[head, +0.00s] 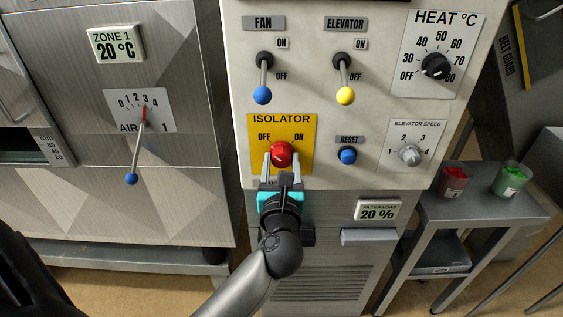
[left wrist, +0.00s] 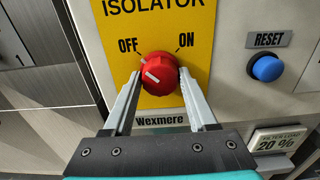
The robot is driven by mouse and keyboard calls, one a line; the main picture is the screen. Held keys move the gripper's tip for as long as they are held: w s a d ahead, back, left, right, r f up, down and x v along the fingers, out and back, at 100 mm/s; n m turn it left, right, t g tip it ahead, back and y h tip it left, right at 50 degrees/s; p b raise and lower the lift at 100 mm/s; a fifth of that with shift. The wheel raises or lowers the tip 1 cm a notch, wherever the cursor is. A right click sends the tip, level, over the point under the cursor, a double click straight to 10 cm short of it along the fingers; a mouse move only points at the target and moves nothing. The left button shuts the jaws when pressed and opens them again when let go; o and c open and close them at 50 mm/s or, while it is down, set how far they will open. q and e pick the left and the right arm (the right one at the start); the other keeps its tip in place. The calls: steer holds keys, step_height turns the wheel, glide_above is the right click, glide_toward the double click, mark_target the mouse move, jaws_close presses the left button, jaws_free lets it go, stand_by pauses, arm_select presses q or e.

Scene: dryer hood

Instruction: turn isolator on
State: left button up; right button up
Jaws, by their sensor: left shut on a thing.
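The isolator knob (head: 281,154) is red and round, on a yellow plate (head: 303,128) marked OFF at left and ON at right. In the left wrist view the knob (left wrist: 158,74) has a white line slanting to the upper left, on the OFF side. My left gripper (head: 281,160) comes up from below and is shut on the knob. One finger lies on each side of it in the left wrist view (left wrist: 161,78). My right gripper is not in view.
Close by are the blue reset button (head: 348,156), the elevator speed dial (head: 410,154) and the heat dial (head: 436,66). Above, the fan lever (head: 262,95) and elevator lever (head: 345,96) point down at OFF. A side table (head: 480,208) holds two cups.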

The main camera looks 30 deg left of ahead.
arm_select(q)
steer(key=c, duration=0.6)
steer(key=shift+c, duration=0.2)
steer(key=shift+r+m+p, duration=0.2)
steer(key=shift+m+p, duration=0.5)
steer(key=shift+p, duration=0.35)
steer(key=m+p, duration=1.1)
steer(key=shift+f+m+p, duration=0.15)
steer(key=shift+m+p, duration=1.3)
steer(key=shift+m, duration=1.25)
